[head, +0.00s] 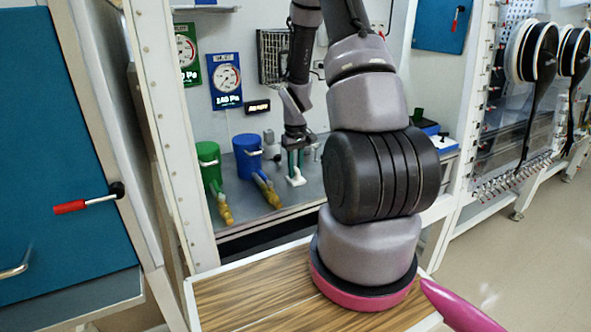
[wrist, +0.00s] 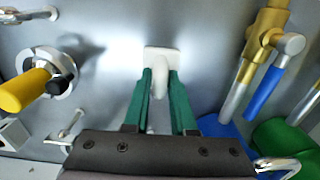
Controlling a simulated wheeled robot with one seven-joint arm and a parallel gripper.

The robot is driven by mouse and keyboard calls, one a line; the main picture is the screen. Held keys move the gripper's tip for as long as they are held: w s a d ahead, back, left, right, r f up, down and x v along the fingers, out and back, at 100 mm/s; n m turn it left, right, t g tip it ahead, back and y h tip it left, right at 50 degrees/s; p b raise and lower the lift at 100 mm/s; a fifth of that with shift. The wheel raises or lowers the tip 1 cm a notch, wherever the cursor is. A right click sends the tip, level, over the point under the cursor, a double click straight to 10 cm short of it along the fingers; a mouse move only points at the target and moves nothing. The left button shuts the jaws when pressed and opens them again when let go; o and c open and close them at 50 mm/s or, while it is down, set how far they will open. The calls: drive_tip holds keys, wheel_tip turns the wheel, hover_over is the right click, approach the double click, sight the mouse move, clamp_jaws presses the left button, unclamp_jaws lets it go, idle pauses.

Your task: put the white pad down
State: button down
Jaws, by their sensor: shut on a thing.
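The white pad (head: 296,181) is below my gripper (head: 295,156) in the head view, low over the grey metal worktop (head: 318,190). In the wrist view, my gripper (wrist: 161,85) has its two green fingers shut on the pad's rounded stem, and the pad's flat white plate (wrist: 162,54) shows beyond the fingertips. I cannot tell whether the plate touches the worktop or hangs just above it.
A blue canister (head: 247,157) and a green canister (head: 209,166) with brass fittings stand left of the pad. In the wrist view, a yellow-handled valve (wrist: 27,89) is at left and a brass valve with blue lever (wrist: 262,92) at right. Grey surface beyond the plate is clear.

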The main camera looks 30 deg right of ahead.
drive_tip(key=c, duration=0.7)
unclamp_jaws()
drive_tip(key=shift+c, duration=0.2)
drive_tip(key=s+a+r+m+t, duration=0.1)
drive_tip(key=s+a+r, duration=0.1)
drive_tip(key=r, duration=0.7)
drive_tip(key=s+a+r+t, duration=0.1)
drive_tip(key=s+a+r, duration=0.1)
drive_tip(key=r, duration=0.7)
drive_tip(key=s+a+r+m+t, duration=0.1)
drive_tip(key=s+a+r, duration=0.1)
drive_tip(key=r, duration=0.7)
drive_tip(key=s+a+r+m+t+y, duration=0.2)
drive_tip(key=s+a+r+t, duration=0.2)
drive_tip(key=s+a+r, duration=0.3)
drive_tip(key=s+r, duration=0.3)
drive_tip(key=s, duration=0.3)
drive_tip(key=shift+s+a+r+m, duration=0.15)
drive_tip(key=shift+s+r+m, duration=0.15)
drive_tip(key=shift+s+r, duration=0.05)
